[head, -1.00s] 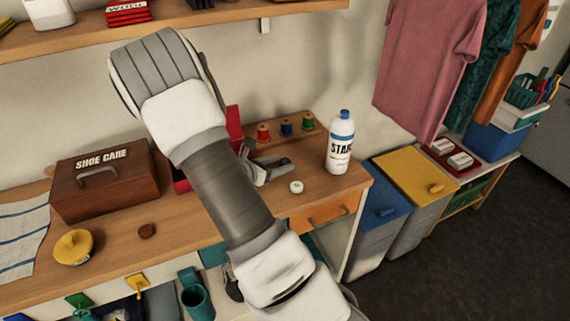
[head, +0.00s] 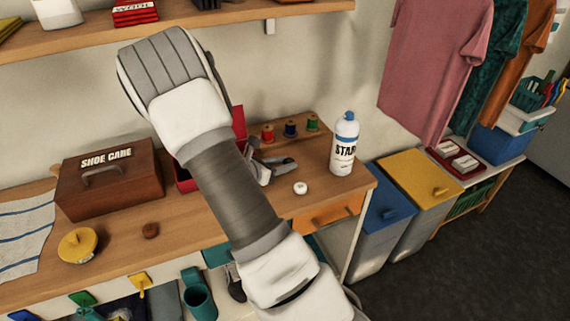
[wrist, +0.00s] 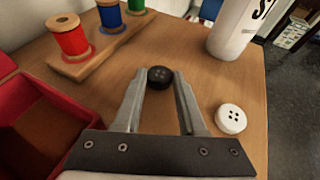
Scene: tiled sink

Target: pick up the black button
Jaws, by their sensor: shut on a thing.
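In the wrist view the black button (wrist: 160,77) sits between the fingertips of my gripper (wrist: 161,82), one finger on each side of it. The gripper is shut on the button, close over the wooden bench top; I cannot tell whether the button still touches the wood. In the head view my gripper (head: 272,168) is partly behind my arm, and the black button cannot be made out there.
A white button (wrist: 231,118) lies right of the fingers. A red box (wrist: 40,125) is at left, a thread rack (wrist: 95,62) behind. A white starch bottle (head: 344,145) stands at right. A brown button (head: 150,230) lies farther left on the bench.

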